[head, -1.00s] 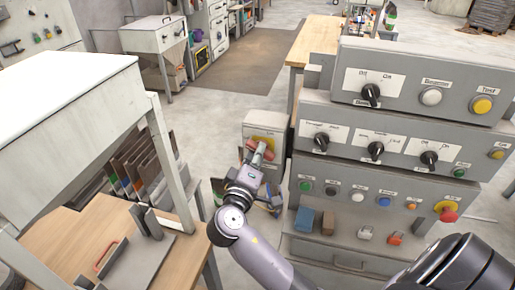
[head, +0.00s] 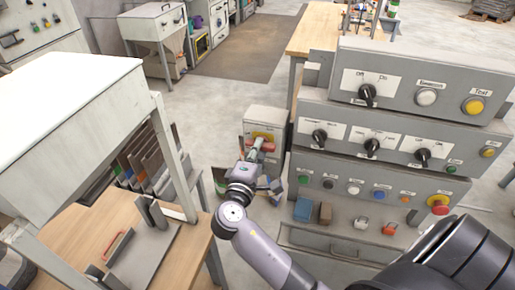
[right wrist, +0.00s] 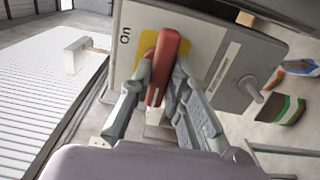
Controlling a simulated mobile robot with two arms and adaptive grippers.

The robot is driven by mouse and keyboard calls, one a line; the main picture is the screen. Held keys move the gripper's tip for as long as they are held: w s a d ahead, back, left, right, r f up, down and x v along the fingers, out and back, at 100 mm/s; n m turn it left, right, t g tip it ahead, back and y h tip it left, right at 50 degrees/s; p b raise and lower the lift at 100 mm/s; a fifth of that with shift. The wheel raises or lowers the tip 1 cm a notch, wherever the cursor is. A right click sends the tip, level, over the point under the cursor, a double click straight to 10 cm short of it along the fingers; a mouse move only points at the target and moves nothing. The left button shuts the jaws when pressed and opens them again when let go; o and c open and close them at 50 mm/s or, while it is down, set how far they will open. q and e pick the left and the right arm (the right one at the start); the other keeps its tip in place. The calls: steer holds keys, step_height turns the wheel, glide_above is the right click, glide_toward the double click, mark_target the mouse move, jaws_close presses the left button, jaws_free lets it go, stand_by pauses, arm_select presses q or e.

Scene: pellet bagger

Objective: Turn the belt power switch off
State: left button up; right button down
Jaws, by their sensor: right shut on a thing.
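The belt power switch is a red handle (right wrist: 170,62) on a yellow plate (right wrist: 148,45), on the face of a grey box (right wrist: 121,70). In the right wrist view an "On" label stands left of the plate, and the handle points up and slightly right in the picture. My right gripper (right wrist: 160,92) has its fingers on both sides of the handle, shut on it. In the head view the grey box (head: 262,117) stands left of the control panels, with my right gripper (head: 254,155) at its front, partly covering the handle. My left gripper is not in view.
A stepped control console (head: 400,115) with knobs and buttons stands close on the right. A wooden bench (head: 70,240) with a dark holder is on the left. A small lever (right wrist: 265,90) sticks out of the box beside the handle.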

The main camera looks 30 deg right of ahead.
steer(key=c, duration=1.5)
jaws_free()
steer(key=v, duration=1.2)
steer(key=shift+w, duration=0.1)
